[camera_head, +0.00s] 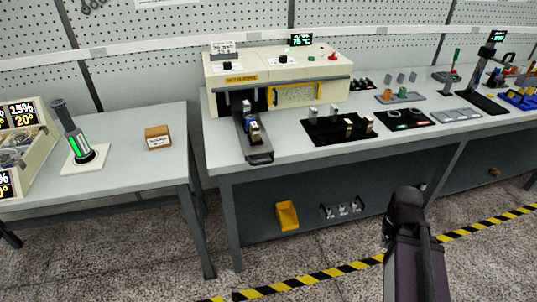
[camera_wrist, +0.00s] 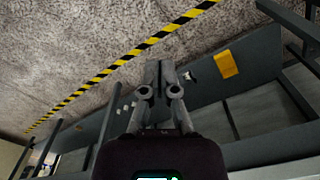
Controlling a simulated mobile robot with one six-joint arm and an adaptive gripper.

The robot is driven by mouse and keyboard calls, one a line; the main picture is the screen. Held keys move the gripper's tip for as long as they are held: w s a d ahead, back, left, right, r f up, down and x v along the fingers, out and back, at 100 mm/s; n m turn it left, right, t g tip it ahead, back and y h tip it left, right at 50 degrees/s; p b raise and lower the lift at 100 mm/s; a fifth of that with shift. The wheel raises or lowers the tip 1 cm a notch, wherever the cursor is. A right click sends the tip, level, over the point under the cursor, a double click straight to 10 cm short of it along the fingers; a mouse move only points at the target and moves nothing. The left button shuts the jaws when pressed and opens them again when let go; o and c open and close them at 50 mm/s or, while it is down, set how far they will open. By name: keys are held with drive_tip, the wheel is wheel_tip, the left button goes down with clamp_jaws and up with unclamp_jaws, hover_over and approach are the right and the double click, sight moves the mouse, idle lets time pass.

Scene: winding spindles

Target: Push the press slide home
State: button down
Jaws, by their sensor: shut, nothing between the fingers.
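The press (camera_head: 275,82) is a cream-coloured machine with a yellow-framed window, standing at the back left of the long workbench. Its dark slide (camera_head: 260,157) sticks out of the opening on the machine's left side, toward the bench's front edge. A small part with blue and pale areas (camera_head: 253,130) sits on the slide. My gripper (camera_wrist: 158,75) is shut and empty in the wrist view, over the floor in front of the bench. In the head view my arm (camera_head: 408,240) shows at the lower right, apart from the slide. The fingertips are hidden there.
A black mat (camera_head: 337,129) with several small blocks lies right of the slide. A smaller table at left carries a cylinder on a white base (camera_head: 82,150) and a brown box (camera_head: 158,137). Floor in front is clear.

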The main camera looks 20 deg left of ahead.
drive_tip(key=shift+a, duration=0.25)
drive_tip(key=shift+a, duration=0.1)
drive_tip(key=w+a+r+n+y+p, duration=0.2)
drive_tip(key=w+a+r+n+p, duration=0.2)
drive_tip(key=a+n, duration=0.3)
drive_tip(key=w+a+r+n+t+y+p, duration=0.1)
drive_tip(key=w+a+r+n+p, duration=0.3)
drive_tip(key=a, duration=1.2)
drive_tip(key=w+a+r+n+t+y+p, duration=0.1)
drive_tip(key=w+a+r+n+y+p, duration=0.3)
drive_tip(key=w+a+r+n, duration=0.4)
drive_tip(key=a+r+n+p, duration=0.1)
drive_tip(key=a+n, duration=0.2)
drive_tip(key=n, duration=0.1)
drive_tip(key=shift+a, duration=0.15)
drive_tip(key=shift+f, duration=0.15)
